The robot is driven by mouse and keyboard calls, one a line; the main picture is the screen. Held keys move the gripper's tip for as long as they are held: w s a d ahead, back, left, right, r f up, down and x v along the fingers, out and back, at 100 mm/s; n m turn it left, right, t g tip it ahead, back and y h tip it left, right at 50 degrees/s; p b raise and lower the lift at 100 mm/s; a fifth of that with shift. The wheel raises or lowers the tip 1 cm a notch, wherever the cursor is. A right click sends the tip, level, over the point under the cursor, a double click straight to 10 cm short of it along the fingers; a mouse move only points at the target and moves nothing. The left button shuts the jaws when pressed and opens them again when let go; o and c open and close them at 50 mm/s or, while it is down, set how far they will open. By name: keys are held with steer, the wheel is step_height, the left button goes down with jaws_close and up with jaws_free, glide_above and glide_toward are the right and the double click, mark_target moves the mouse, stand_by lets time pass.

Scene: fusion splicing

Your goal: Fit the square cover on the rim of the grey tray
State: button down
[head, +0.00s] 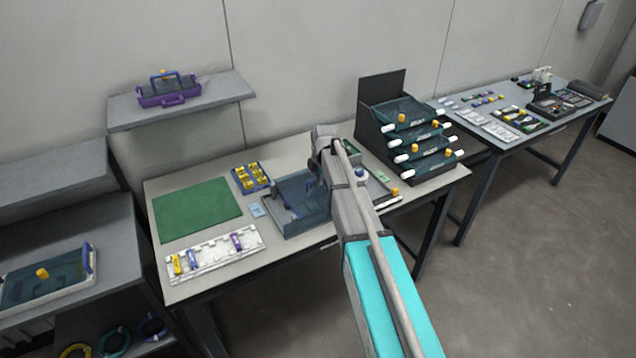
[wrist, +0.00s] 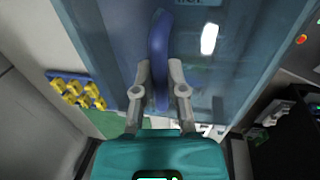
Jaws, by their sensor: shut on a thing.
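The square cover (head: 300,188) is a see-through blue panel with a blue bar handle (wrist: 160,28). In the wrist view the cover (wrist: 235,70) fills much of the picture. My gripper (wrist: 160,72) is shut on the handle, one finger on each side. In the head view my arm hides the fingertips and the cover's right part. The grey tray (head: 306,226) shows on the table below and around the cover's front. I cannot tell whether the cover touches the tray's rim.
On the table are a green mat (head: 197,209), a blue rack of yellow pieces (head: 250,177) and a white holder (head: 213,258) to the left. A dark rack of covered trays (head: 408,128) stands close on the right. A shelf (head: 185,103) hangs behind.

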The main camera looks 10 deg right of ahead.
mark_target(322, 190)
steer(key=shift+f, duration=0.15)
steer(key=c, duration=0.7)
jaws_free()
steer(key=shift+r, duration=0.2)
step_height(322, 190, up, 12)
steer(key=s+p, duration=0.2)
steer(key=p, duration=1)
steer(key=shift+d+f, duration=0.15)
steer(key=shift+d, duration=0.2)
steer(key=shift+s, duration=0.15)
steer(key=s+m+g, duration=0.2)
steer(key=s+m, duration=1.9)
steer(key=s, duration=0.5)
steer(key=shift+s+a+f+m+h, duration=0.15)
steer(key=shift+s+a+m+h, duration=0.15)
steer(key=shift+s+a, duration=0.15)
